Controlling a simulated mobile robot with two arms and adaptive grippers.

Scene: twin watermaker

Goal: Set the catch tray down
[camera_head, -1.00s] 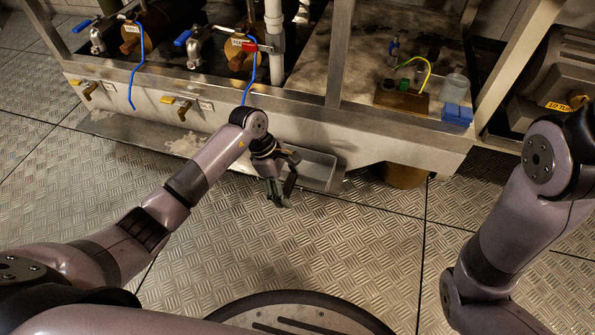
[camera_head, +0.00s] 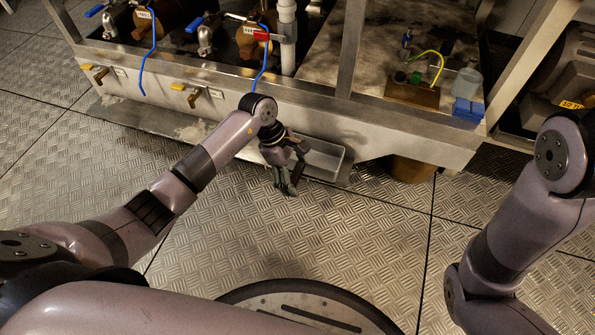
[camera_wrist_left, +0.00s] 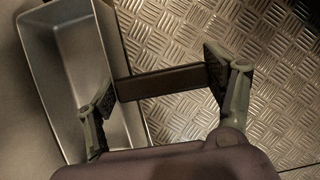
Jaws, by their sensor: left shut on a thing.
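The catch tray (camera_head: 328,157) is a long, open, grey metal box. In the head view it is low at the front of the steel frame, beside my left gripper (camera_head: 288,183). In the left wrist view the tray (camera_wrist_left: 83,62) fills the left side and looks empty. A dark bar (camera_wrist_left: 170,83) extends from its side between the two fingers of my left gripper (camera_wrist_left: 163,95), which is shut on it. I cannot tell whether the tray's underside touches the surface below. My right gripper is out of view; only the right arm shows.
The steel frame (camera_head: 270,95) with pipes and valves stands behind the tray. Yellow-handled taps (camera_head: 185,92) stick out from its front at left. A brown round container (camera_head: 412,168) is under the frame at right. The patterned metal floor (camera_head: 330,235) in front is clear.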

